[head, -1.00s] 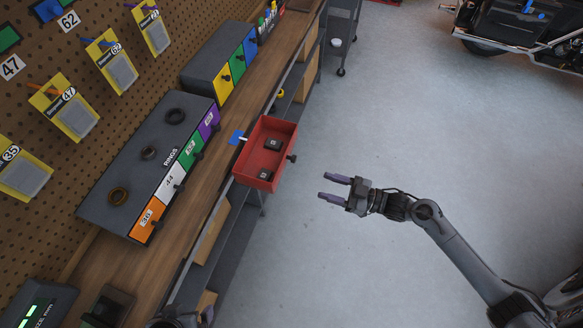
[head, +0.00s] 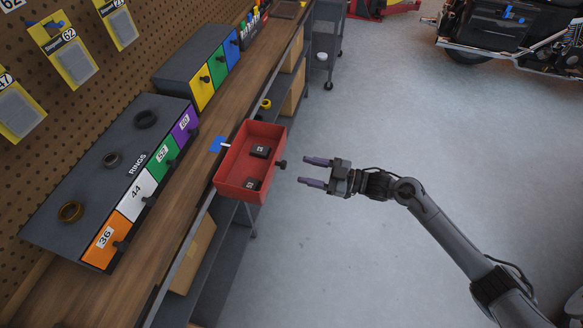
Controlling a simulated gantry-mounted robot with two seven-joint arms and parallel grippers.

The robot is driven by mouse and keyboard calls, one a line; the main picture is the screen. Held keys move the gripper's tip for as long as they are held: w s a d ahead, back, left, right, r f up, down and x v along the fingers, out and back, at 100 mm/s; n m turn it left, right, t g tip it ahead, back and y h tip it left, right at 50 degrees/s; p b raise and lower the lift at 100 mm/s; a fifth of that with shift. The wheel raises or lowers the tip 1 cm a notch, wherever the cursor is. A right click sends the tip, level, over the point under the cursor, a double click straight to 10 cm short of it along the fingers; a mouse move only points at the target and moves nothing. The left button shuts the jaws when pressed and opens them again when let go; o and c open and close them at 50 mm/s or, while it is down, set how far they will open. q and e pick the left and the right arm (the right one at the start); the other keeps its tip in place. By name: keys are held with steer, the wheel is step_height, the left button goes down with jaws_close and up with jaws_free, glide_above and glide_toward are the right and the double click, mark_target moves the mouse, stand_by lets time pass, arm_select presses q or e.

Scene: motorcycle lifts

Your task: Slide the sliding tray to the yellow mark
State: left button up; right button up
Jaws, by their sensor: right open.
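The red sliding tray (head: 229,188) sits at the front edge of the wooden bench and juts out over the floor. It holds two small dark blocks, and a dark knob (head: 281,164) sticks out from its right side. A blue patch (head: 217,144) with a white pointer beside it lies at the tray's bench-side edge. A small yellow round thing (head: 265,103) shows just beyond the tray's far end; I cannot tell whether it is the yellow mark. My right gripper (head: 309,172) is open and empty, pointing left, a short way right of the knob and apart from it. My left gripper is not in view.
A grey rings cabinet (head: 80,165) with numbered coloured drawers stands on the bench (head: 175,195), left of the tray. Another cabinet (head: 183,70) with yellow, green and blue drawers stands farther back. Open floor (head: 390,130) lies to the right, with a motorcycle (head: 500,40) at the back.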

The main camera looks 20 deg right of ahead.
mark_target(286, 165)
steer(key=shift+b+x, duration=0.45)
steer(key=shift+x, duration=2.35)
steer(key=shift+c, duration=0.4)
jaws_close()
